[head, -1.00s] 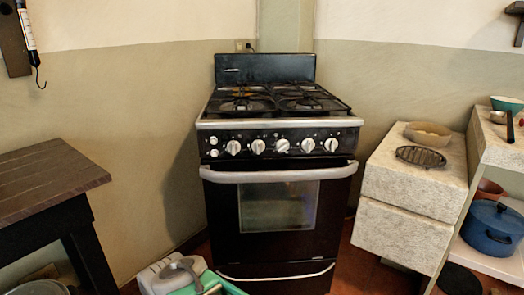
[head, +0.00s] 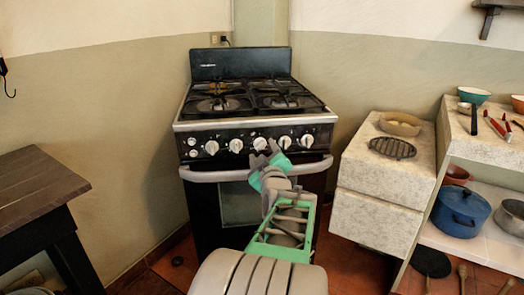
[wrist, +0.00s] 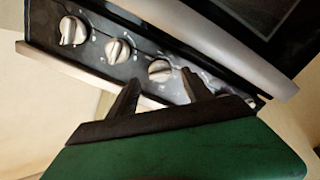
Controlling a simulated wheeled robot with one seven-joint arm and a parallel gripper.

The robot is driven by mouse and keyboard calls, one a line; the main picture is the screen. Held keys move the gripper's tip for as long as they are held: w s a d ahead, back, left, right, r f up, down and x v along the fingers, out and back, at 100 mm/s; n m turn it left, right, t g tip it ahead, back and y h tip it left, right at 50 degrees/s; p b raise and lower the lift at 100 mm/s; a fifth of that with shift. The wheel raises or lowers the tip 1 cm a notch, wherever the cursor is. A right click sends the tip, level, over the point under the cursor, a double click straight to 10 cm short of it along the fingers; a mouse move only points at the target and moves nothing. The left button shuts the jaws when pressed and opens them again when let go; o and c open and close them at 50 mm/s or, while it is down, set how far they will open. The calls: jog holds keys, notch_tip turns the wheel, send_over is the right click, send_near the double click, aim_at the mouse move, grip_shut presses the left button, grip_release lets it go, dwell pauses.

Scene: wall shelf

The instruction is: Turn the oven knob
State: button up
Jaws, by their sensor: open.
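The black stove has a row of several silver-white knobs on its front panel (head: 222,138). The middle knob (head: 260,143) is just beyond my gripper (head: 268,154) in the head view. My gripper is open, in front of the panel and above the oven handle (head: 215,174). In the wrist view, a knob (wrist: 160,70) shows between the two dark fingertips of my gripper (wrist: 160,92), seemingly ahead of them. Whether they touch it I cannot tell. Two other knobs (wrist: 117,51) (wrist: 73,30) lie to its left there. My arm hides part of the oven door.
A dark wooden table (head: 40,185) stands at the left. A stone block (head: 378,205) with a rack and a bowl is at the right, beside a shelf (head: 480,145) with a blue pot (head: 461,212). The wall is behind the stove.

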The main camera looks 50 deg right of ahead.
aim_at(260, 144)
jog(key=shift+x, duration=1.2)
grip_shut()
